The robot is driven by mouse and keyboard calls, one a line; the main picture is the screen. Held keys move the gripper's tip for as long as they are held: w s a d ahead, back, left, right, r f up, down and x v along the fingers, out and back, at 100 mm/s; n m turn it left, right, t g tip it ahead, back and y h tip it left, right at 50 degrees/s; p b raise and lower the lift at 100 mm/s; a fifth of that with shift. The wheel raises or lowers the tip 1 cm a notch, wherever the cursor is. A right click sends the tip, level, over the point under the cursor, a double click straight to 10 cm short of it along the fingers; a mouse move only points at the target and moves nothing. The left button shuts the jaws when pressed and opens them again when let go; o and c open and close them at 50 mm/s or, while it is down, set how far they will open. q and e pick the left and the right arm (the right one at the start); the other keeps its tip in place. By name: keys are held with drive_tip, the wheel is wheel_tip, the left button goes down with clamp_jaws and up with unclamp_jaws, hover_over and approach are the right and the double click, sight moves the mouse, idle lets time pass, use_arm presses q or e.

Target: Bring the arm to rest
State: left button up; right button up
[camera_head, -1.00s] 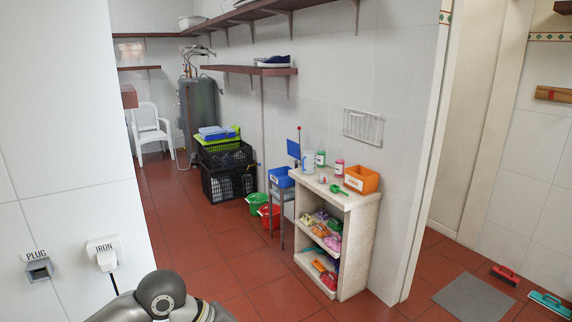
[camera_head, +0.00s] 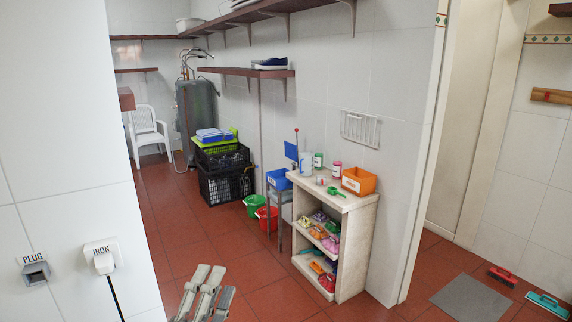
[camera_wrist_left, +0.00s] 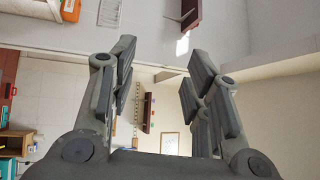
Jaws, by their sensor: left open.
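My left gripper (camera_head: 205,290) shows at the bottom of the head view, left of centre, with its grey fingers pointing up. It is open and holds nothing. In the left wrist view the fingers of my left gripper (camera_wrist_left: 158,95) stand wide apart, with only the room's walls and shelves between and beyond them. My right gripper is in neither view.
A plug labelled IRON (camera_head: 102,257) sits in the white wall at left, beside a socket labelled PLUG (camera_head: 35,270). A stone shelf unit (camera_head: 350,245) stands right of centre. Black crates (camera_head: 226,183) and a boiler (camera_head: 197,115) are farther back.

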use_arm(q)
drive_tip(key=s+a+f+n+g+y, duration=0.35)
drive_tip(key=f+n, duration=0.25)
drive_tip(key=f, duration=0.3)
drive_tip(key=s+a+f+n+g+y, duration=0.2)
drive_tip(key=s+a+f+n+g, duration=0.3)
drive_tip(key=f, duration=0.5)
drive_tip(key=s+f+n+g+h, duration=0.1)
drive_tip(key=s+f+n+g, duration=0.65)
drive_tip(key=s, duration=0.95)
wheel_tip(320, 180, down, 31)
drive_tip(key=m+g+b, duration=0.2)
drive_tip(key=s+a+f+g+b, duration=0.1)
drive_tip(key=s+a+f, duration=0.1)
drive_tip(key=s+f, duration=1.5)
drive_tip(key=shift+s+f, duration=0.3)
drive_tip(key=shift+f, duration=0.05)
